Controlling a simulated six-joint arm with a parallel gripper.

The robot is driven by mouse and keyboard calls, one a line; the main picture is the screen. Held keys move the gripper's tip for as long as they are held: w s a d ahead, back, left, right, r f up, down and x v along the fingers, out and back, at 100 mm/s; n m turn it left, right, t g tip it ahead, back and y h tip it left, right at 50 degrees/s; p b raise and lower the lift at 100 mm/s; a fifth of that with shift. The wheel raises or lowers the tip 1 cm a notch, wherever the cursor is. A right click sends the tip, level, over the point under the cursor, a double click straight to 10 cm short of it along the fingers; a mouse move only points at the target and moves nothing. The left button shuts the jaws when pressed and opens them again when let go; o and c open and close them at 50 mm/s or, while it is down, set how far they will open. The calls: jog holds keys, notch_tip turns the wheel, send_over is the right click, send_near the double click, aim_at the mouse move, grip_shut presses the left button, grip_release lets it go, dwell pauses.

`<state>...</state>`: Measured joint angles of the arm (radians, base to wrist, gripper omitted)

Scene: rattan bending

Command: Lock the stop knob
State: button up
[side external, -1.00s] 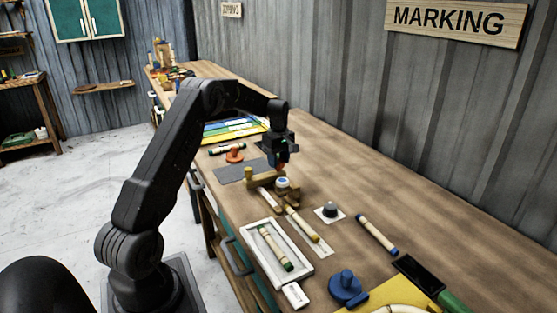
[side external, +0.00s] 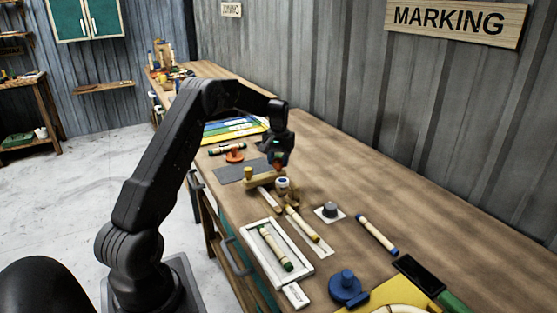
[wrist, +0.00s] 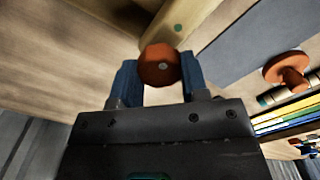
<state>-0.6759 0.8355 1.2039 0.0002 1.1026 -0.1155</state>
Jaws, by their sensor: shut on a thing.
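The stop knob, red-brown with a small pale dot at its centre, (wrist: 160,66) sits between the two blue fingers of my gripper (wrist: 158,82) in the wrist view. The fingers are shut on its opposite sides. The knob is beside a pale wooden fixture bar (wrist: 203,14) with a small green dot. In the side view my gripper (side external: 279,166) points down at the fixture (side external: 264,181), and its fingers largely hide the knob. A yellow peg (side external: 248,173) stands at the fixture's left end. I cannot tell whether the knob is locked.
A white-and-dark round piece (side external: 283,184) is close by the gripper. A grey mat (side external: 232,173) and an orange knobbed piece (side external: 235,156) lie to the left. A white tray (side external: 307,268), a blue knobbed piece (side external: 347,288) and several crayon-like sticks lie nearer.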

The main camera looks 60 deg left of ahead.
aim_at(278, 161)
jog(key=shift+m, duration=2.2)
jog(key=o, duration=0.9)
jog(key=shift+r, duration=0.1)
notch_tip(278, 161, up, 14)
jog(key=shift+f, duration=0.15)
